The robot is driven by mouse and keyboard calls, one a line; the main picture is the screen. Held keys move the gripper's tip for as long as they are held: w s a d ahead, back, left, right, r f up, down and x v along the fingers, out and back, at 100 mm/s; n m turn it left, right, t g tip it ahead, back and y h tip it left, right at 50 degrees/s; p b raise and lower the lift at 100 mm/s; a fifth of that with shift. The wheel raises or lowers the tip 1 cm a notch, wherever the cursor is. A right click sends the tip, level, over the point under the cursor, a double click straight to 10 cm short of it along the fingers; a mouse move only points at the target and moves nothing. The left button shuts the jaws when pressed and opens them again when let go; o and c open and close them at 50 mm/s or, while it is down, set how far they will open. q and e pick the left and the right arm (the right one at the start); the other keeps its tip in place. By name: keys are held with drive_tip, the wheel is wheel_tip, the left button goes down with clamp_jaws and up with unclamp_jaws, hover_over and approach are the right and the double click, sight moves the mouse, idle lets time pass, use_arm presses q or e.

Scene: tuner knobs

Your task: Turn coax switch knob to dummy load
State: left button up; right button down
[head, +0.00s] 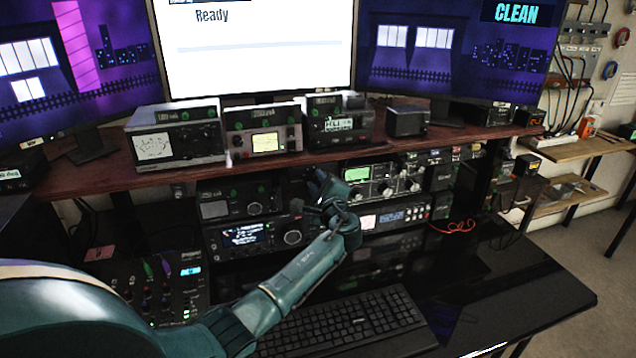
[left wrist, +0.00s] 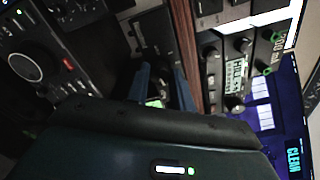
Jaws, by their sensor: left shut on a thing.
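My left gripper (head: 326,190) reaches in under the wooden shelf, to the front of the dark equipment between the lower radios. In the left wrist view its two blue fingers (left wrist: 160,86) stand close together at a dark box (left wrist: 153,36), which I take to be the coax switch. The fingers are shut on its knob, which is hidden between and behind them. A small green-lit patch (left wrist: 154,103) shows between the fingers. I cannot read the knob's pointing direction or the switch labels. My right gripper is not in view.
The wooden shelf (head: 85,180) runs just above the gripper and carries several meters and boxes. A radio with a blue display (head: 243,236) is left of the gripper, a knobbed tuner (head: 384,181) right. A keyboard (head: 345,322) lies in front; the black desk at right is mostly clear.

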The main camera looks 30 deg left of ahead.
use_arm(q)
drive_tip(key=shift+f, duration=0.1)
drive_tip(key=o, duration=1)
drive_tip(key=b+v, duration=0.1)
drive_tip(key=v, duration=1.2)
drive_tip(key=shift+s+b, duration=0.1)
drive_tip(key=shift+b, duration=0.3)
